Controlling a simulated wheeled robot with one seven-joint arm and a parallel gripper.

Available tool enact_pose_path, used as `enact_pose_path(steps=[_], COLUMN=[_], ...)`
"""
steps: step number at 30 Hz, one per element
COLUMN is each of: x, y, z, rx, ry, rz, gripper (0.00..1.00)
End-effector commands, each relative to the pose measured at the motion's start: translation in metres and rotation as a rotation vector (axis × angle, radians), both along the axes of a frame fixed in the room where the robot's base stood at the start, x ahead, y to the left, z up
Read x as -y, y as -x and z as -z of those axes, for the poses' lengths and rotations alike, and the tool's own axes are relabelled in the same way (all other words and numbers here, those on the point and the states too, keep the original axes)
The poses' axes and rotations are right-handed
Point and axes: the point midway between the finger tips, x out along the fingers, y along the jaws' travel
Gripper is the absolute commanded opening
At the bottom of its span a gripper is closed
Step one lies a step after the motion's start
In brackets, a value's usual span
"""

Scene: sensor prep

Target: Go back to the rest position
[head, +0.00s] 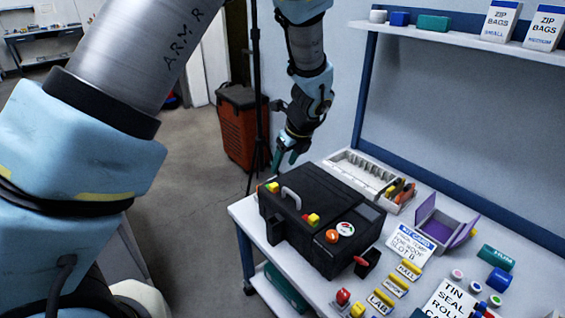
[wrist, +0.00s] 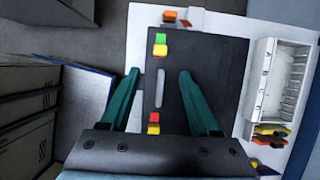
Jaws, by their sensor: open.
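My gripper (head: 285,160) hangs with its green fingers pointing down, just beyond the far left edge of a black case (head: 300,222). In the wrist view my gripper (wrist: 159,75) is open, with its two fingers well apart and nothing between them. The black case (wrist: 220,70) lies below them in that view, its pale handle (wrist: 159,88) showing between the fingers. The fingers look to be above the case and not touching it. The case is closed on the white table.
A white divided tray (head: 358,177), an open purple box (head: 436,222) and several labelled items crowd the table (head: 243,212) right of the case. A shelf (head: 460,40) runs above. An orange-brown wheeled cabinet (head: 238,125) and a thin black pole (head: 257,80) stand behind my gripper.

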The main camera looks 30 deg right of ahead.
Motion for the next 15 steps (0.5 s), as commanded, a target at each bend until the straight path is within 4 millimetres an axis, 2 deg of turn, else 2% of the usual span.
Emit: enact_pose_path(steps=[6, 9, 11, 14, 15], x=[0.0, -0.009, -0.024, -0.064, -0.084], y=[0.0, -0.005, -0.012, -0.026, -0.032], z=[0.0, -0.003, -0.007, -0.018, -0.024], rx=[0.0, -0.006, -0.014, -0.037, -0.045], ry=[0.001, 0.016, 0.044, 0.118, 0.157], rz=[-0.002, -0.05, -0.134, -0.371, -0.494], gripper=[0.62, 0.62, 0.62, 0.62, 0.62])
